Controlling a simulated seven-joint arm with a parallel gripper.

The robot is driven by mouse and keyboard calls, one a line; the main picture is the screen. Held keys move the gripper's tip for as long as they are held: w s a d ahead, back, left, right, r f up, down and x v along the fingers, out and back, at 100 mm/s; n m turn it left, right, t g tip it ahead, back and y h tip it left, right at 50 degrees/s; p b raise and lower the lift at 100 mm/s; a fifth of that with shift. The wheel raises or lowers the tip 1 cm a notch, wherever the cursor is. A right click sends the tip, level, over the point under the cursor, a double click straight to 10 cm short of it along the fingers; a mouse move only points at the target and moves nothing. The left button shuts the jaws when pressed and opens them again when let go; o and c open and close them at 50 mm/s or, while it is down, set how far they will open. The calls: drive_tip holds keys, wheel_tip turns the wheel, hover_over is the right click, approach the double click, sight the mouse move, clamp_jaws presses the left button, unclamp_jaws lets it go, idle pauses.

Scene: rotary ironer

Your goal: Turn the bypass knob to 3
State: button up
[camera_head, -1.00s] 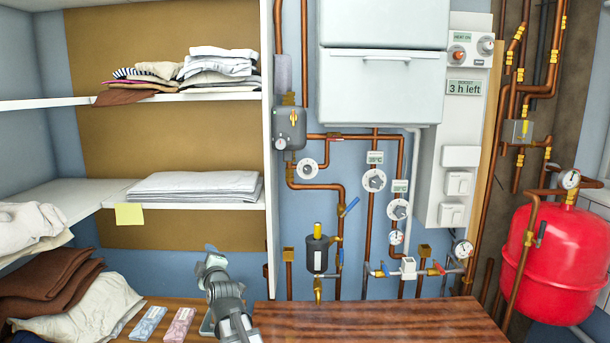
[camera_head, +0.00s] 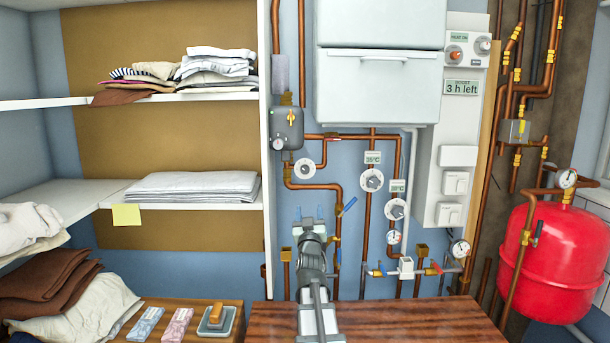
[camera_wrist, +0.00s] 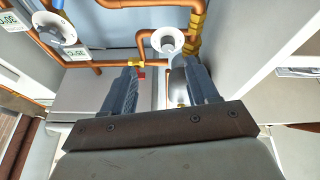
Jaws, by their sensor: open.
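Three round white dial knobs sit on the copper pipework. The left one (camera_head: 304,168) has no display and is likely the bypass knob; its numbers are too small to read. It seems to be the white dial (camera_wrist: 168,40) in the wrist view. The middle knob (camera_head: 372,181) has a 35°C display above it.
A grey box (camera_head: 287,128) hangs above the left knob. A white shelf edge (camera_head: 266,220) stands to its left. A blue-handled valve (camera_head: 347,207) is close right of my gripper. The wooden top (camera_head: 400,318) below is clear. A small tray (camera_head: 228,329) is at lower left.

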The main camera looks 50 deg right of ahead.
sight(305, 171)
drive_tip(key=shift+m, duration=0.7)
drive_tip(key=r+x, duration=0.1)
drive_tip(key=x, duration=0.4)
drive_tip(key=a+r+x, duration=0.1)
drive_tip(key=x, duration=0.4)
drive_tip(key=a+r+x, duration=0.1)
drive_tip(key=x, duration=0.5)
drive_tip(key=c, duration=1)
